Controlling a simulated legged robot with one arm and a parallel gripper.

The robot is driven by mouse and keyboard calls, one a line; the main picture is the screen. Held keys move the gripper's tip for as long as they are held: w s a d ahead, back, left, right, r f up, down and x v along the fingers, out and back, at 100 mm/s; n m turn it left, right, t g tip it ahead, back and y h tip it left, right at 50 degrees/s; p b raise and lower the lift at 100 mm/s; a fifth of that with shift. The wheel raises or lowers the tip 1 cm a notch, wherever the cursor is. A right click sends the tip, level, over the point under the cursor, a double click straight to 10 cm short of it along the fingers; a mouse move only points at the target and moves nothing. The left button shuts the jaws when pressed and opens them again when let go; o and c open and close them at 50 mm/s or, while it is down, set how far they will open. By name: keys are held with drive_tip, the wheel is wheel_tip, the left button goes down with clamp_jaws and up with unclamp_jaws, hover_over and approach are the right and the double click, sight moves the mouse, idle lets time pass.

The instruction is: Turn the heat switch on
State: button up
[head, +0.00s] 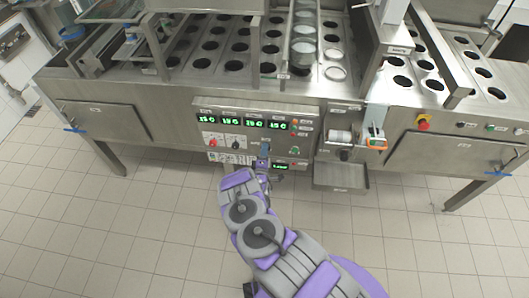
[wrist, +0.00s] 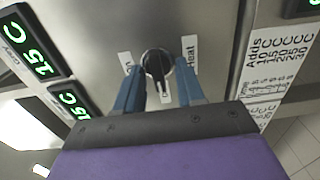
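The heat switch (wrist: 157,62) is a black rotary knob on the steel panel in the wrist view. A label reading "Heat" (wrist: 190,52) is right of it; a smaller label (wrist: 126,62) on its left is hard to read. The knob's narrow bar points down toward a white label between my fingers. My gripper (wrist: 158,70) has blue fingers, apart, one on each side of the knob; I cannot tell whether they touch it. In the head view my gripper (head: 265,148) is at the control panel, and I cannot make out the heat switch there.
The control panel (head: 250,112) has green displays, a red knob (head: 213,142) and a black knob (head: 236,145). A steel tray (head: 341,177) juts out right of my gripper. The tiled floor in front of the machine is clear.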

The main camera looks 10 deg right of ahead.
drive_tip(key=shift+w, duration=0.15)
drive_tip(key=shift+c, duration=0.2)
clamp_jaws()
drive_tip(key=shift+d+m, duration=0.1)
drive_tip(key=shift+m, duration=0.2)
drive_tip(key=shift+s+f+m+p, duration=0.1)
drive_tip(key=shift+m+p, duration=0.5)
drive_tip(key=shift+m, duration=3.7)
drive_tip(key=shift+s+f+m+p, duration=0.1)
drive_tip(key=shift+m+p, duration=0.5)
drive_tip(key=shift+m, duration=3.7)
